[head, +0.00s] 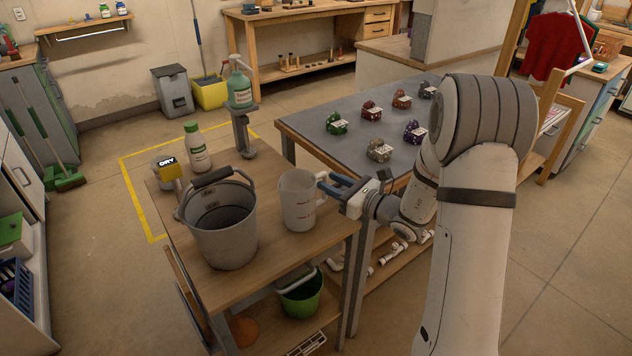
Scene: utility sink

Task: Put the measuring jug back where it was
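The measuring jug (297,203) is a pale, translucent jug with faint markings. It stands upright at the right part of the wooden cart top (247,283), right of the grey bucket. Its handle faces right, toward my gripper. My gripper (329,186) has blue fingers and reaches in from the right at the jug's handle. The fingertips overlap the handle, so I cannot tell whether they are closed on it or only around it. I cannot tell whether the jug's base touches the wood.
The grey bucket (222,232) stands close left of the jug. The grey-topped table (335,155) holds several small colored objects. A green bucket (302,300) sits below.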

